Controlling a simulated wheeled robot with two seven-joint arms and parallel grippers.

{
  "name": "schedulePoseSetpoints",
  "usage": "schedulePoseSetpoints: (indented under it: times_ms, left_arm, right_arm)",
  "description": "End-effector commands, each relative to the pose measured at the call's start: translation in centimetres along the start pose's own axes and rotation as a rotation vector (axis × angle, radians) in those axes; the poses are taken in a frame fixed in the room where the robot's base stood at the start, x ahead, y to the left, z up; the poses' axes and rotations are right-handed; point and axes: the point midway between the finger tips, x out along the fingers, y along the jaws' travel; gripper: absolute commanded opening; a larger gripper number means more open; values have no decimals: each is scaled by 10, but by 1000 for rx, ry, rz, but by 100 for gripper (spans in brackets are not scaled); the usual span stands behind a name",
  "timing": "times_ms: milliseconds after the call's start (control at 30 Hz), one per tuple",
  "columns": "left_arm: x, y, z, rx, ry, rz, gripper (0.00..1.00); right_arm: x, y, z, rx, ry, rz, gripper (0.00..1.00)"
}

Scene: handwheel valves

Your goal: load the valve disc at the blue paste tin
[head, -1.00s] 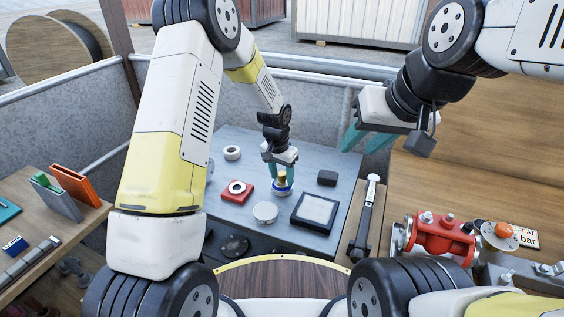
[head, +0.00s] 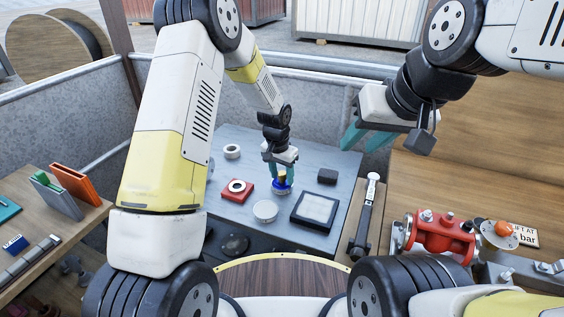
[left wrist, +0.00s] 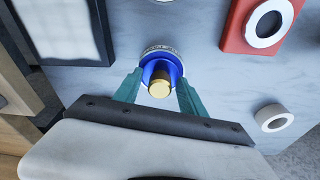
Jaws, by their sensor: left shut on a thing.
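My left gripper (head: 282,178) is low over the grey-blue bench plate, shut on the brass stem of the valve disc (left wrist: 159,87). The left wrist view shows this stem between the two teal fingertips. The blue paste tin (head: 282,189) is directly below the fingers. In the left wrist view the tin (left wrist: 149,51) shows a pale rim with lettering, and blue surrounds the stem. The disc's underside is hidden, so I cannot tell how firmly it touches the paste. My right gripper (head: 364,137) is raised at the right, fingers apart, empty.
On the plate (head: 325,160) stand a red block with a white ring (head: 237,190), a round pale disc (head: 265,211), a dark-framed pale pad (head: 314,211), a small black block (head: 327,177) and a white ring (head: 232,152). A red valve body (head: 442,236) stands at right.

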Motion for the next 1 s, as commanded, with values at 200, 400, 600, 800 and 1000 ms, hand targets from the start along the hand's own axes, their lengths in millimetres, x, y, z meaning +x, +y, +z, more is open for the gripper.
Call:
schedulePoseSetpoints:
  times_ms: [200,400,600,800,1000]
  left_arm:
    - [2,0,1,0,-2,1,10]
    - [1,0,1,0,-2,1,10]
    - [-14,0,-2,0,0,0,10]
    - [-30,0,-5,0,1,0,10]
    - [-47,0,-7,0,2,-1,10]
  right_arm:
    - [0,0,0,0,0,0,36]
    - [0,0,0,0,0,0,36]
    - [0,0,0,0,0,0,36]
    - [0,0,0,0,0,0,36]
    - [0,0,0,0,0,0,36]
